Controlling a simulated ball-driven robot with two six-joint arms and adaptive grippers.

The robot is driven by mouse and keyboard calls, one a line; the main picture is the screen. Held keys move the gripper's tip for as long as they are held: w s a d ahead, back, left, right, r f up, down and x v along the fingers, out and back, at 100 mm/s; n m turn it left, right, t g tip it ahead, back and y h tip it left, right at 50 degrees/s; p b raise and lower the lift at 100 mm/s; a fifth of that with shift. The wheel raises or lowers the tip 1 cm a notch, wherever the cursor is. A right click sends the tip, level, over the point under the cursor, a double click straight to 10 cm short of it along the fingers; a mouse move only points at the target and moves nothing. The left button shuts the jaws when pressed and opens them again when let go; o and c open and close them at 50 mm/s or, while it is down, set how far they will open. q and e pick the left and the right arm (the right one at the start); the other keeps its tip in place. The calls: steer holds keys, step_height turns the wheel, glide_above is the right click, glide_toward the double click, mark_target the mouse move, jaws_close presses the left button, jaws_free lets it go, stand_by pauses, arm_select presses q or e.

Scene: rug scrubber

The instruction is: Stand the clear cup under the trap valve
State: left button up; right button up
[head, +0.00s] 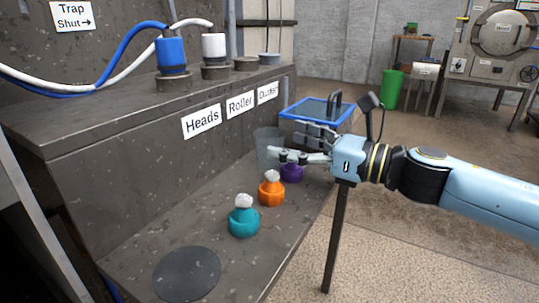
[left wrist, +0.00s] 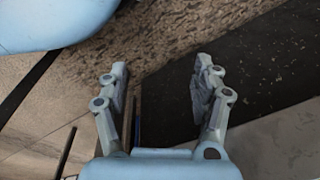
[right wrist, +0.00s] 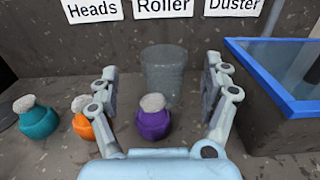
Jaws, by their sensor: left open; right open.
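The clear cup (head: 268,147) stands upright on the lower shelf against the back panel, below the Roller and Duster labels. In the right wrist view the cup (right wrist: 163,75) is ahead, between the open fingers and behind a purple bottle (right wrist: 153,120). My right gripper (head: 285,157) is open and empty; its fingers reach toward the cup without visibly holding it. My left gripper (left wrist: 163,80) is open and empty, seen only in its wrist view over a dark surface and brown floor. A "Trap Shut" sign (head: 72,16) hangs at top left; I cannot make out the valve itself.
Orange (head: 271,190) and teal (head: 243,219) bottles stand in a row with the purple one. A dark round disc (head: 187,273) lies at the shelf front. A blue-rimmed tray (head: 345,117) is beyond my right gripper. Blue (head: 171,53) and white (head: 214,46) hose fittings stand on the ledge.

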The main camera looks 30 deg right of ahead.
mark_target(272, 133)
steer(key=x, duration=0.3)
steer(key=p+x, duration=0.1)
steer(key=shift+w+d+r, duration=0.1)
steer(key=shift+w+r, duration=0.2)
steer(key=shift+r, duration=0.05)
steer(key=shift+w+f, duration=0.15)
steer(key=shift+w, duration=0.1)
arm_select(q)
steer(key=shift+s+a+f, duration=0.25)
steer(key=shift+s+f, duration=0.25)
steer(key=shift+f, duration=0.05)
steer(key=shift+w, duration=0.1)
arm_select(e)
steer(key=shift+c, duration=0.2)
steer(key=shift+c, duration=1)
steer(key=c, duration=0.9)
arm_select(q)
steer(key=shift+r, duration=0.1)
arm_select(e)
steer(key=shift+c, duration=0.6)
